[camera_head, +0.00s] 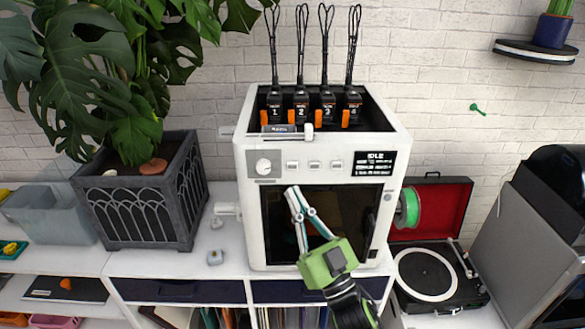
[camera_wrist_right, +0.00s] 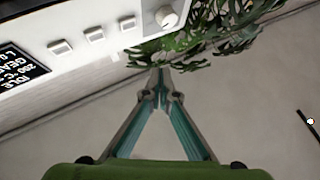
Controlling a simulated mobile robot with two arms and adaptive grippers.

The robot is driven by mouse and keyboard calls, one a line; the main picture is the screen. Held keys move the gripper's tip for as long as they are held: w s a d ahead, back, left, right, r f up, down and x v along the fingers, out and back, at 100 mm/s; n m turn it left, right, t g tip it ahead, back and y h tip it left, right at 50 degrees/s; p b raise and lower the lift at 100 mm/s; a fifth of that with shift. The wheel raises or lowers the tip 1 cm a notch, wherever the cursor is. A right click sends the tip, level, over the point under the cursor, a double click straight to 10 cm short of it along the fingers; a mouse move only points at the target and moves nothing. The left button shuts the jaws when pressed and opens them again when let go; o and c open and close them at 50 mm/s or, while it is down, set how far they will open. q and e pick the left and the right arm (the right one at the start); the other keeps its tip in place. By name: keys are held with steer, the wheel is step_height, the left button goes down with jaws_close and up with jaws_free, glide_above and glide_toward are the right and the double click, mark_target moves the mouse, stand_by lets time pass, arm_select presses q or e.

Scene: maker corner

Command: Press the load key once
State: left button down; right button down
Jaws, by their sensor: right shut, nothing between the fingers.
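The white printer (camera_head: 245,215) stands on the white shelf top. A row of three small light keys, left (camera_head: 292,165), middle (camera_head: 314,165) and right (camera_head: 336,164), sits on its front panel. I cannot read which is the load key. The keys also show in the right wrist view, the one nearest the knob (camera_wrist_right: 127,22) included. My right gripper (camera_head: 292,190) is shut and empty, its tips a little below the left key in the head view. In the right wrist view the joined tips (camera_wrist_right: 160,72) appear apart from the keys. My left gripper is out of view.
A round knob (camera_head: 263,166) is left of the keys, and a display (camera_head: 374,163) reading IDLE is right of them. A planter (camera_head: 145,200) stands left of the printer. A record player (camera_head: 430,275) and green spool (camera_head: 409,207) are on the right.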

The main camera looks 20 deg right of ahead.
mark_target(292, 166)
steer(key=shift+w+d+b, duration=0.3)
steer(key=shift+w+d, duration=0.05)
steer(key=shift+w, duration=0.8)
steer(key=shift+w+d+b, duration=0.25)
steer(key=shift+w+d, duration=0.05)
steer(key=shift+w, duration=0.8)
steer(key=shift+w+d+b, duration=0.3)
steer(key=shift+w+d, duration=0.05)
steer(key=shift+w, duration=0.8)
steer(key=shift+w, duration=0.15)
steer(key=shift+w+d, duration=0.1)
steer(key=shift+w, duration=0.15)
steer(key=shift+w+d, duration=0.1)
steer(key=shift+w, duration=0.25)
steer(key=shift+s, duration=0.1)
steer(key=shift+s+a, duration=0.25)
steer(key=shift+s, duration=0.45)
